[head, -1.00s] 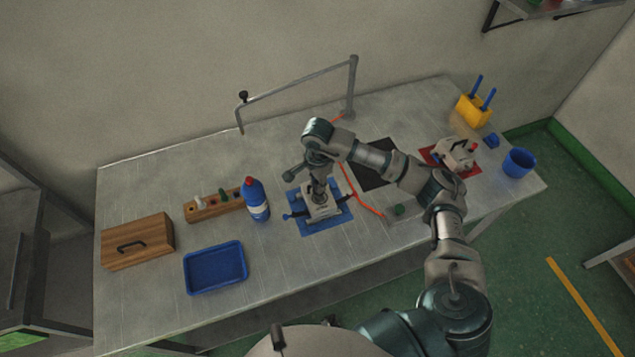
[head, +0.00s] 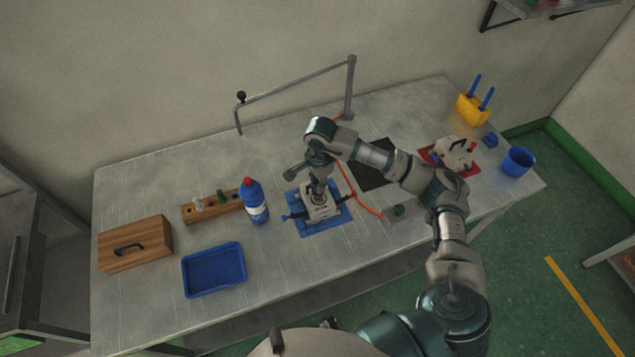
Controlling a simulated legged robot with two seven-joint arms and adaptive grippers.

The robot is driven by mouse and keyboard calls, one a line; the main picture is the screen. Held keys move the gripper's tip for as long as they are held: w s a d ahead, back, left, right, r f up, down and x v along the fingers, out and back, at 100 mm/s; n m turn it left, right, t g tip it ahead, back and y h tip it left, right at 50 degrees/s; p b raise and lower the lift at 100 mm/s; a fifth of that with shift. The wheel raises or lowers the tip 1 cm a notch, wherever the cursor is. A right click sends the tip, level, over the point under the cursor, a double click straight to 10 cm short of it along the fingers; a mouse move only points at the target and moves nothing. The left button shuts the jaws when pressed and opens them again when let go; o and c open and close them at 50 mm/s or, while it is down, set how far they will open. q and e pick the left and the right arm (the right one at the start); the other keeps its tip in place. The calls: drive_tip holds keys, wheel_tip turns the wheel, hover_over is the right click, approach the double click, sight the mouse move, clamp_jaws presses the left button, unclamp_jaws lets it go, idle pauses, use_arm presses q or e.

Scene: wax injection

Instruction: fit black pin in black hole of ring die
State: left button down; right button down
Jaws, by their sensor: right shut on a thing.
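A pale metal die block (head: 322,211) sits on a blue mat (head: 335,226) near the middle of the bench. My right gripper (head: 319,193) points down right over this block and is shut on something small. The held thing is hidden by the fingers and too small to make out, so I cannot see whether it is the black pin or whether it touches a hole. No black hole can be made out. A wooden pin rack (head: 228,207) stands to the left, with a white pin and a green pin in it. My left gripper is out of view.
A blue bottle (head: 254,202) stands close left of the blue mat. A blue tray (head: 214,270) and a wooden box (head: 135,244) are further left. Another pale block (head: 455,152) is on a red mat at right, near a blue cup (head: 517,161). A red cord (head: 361,205) runs beside the blue mat.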

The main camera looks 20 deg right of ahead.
drive_tip(key=shift+d+b, duration=0.2)
drive_tip(key=shift+b, duration=0.1)
idle(0.9)
drive_tip(key=shift+f+b, duration=1)
drive_tip(key=shift+f, duration=0.15)
drive_tip(key=c, duration=1)
unclamp_jaws()
drive_tip(key=shift+o, duration=0.2)
drive_tip(key=shift+r, duration=0.1)
drive_tip(key=r, duration=1.1)
drive_tip(key=shift+d+r, duration=0.2)
drive_tip(key=shift+r, duration=0.2)
